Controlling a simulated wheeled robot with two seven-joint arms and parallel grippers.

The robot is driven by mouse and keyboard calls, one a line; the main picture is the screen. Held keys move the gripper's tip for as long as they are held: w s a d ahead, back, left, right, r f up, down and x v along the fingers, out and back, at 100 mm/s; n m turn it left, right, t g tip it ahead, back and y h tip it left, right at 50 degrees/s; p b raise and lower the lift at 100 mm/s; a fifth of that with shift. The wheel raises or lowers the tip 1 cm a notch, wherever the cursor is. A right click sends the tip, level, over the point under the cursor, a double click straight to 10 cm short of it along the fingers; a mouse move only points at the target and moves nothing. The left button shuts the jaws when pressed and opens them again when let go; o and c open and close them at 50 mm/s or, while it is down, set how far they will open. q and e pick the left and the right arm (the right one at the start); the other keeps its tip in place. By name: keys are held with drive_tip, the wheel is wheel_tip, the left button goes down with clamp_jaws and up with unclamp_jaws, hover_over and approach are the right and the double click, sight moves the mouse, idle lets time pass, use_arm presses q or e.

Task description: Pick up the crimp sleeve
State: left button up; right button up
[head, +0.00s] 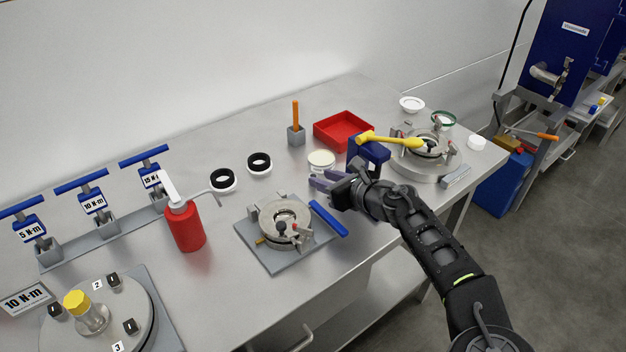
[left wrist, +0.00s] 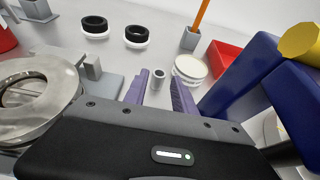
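The crimp sleeve (left wrist: 158,79) looks like a small grey upright tube with an open top in the left wrist view. It shows in the gap between the two purple fingers of my left gripper (left wrist: 160,92), with a strip of table visible on each side of it. My left gripper is open, and it also shows low over the table in the head view (head: 328,184). I cannot make out the sleeve in the head view. My right gripper is in neither view.
A blue block (head: 372,154) with a yellow-handled tool (head: 390,140) stands close beside the gripper. A white round container (head: 321,160) and red tray (head: 343,130) lie behind it. A clamp fixture (head: 284,226) and blue bar (head: 328,219) are in front, to the left.

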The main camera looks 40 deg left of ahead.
sight(314, 175)
use_arm(q)
drive_tip(key=p+x, duration=0.1)
drive_tip(key=x, duration=0.4)
drive_tip(key=shift+f, duration=0.1)
drive_tip(key=shift+c, duration=0.2)
idle(0.4)
clamp_jaws()
idle(0.3)
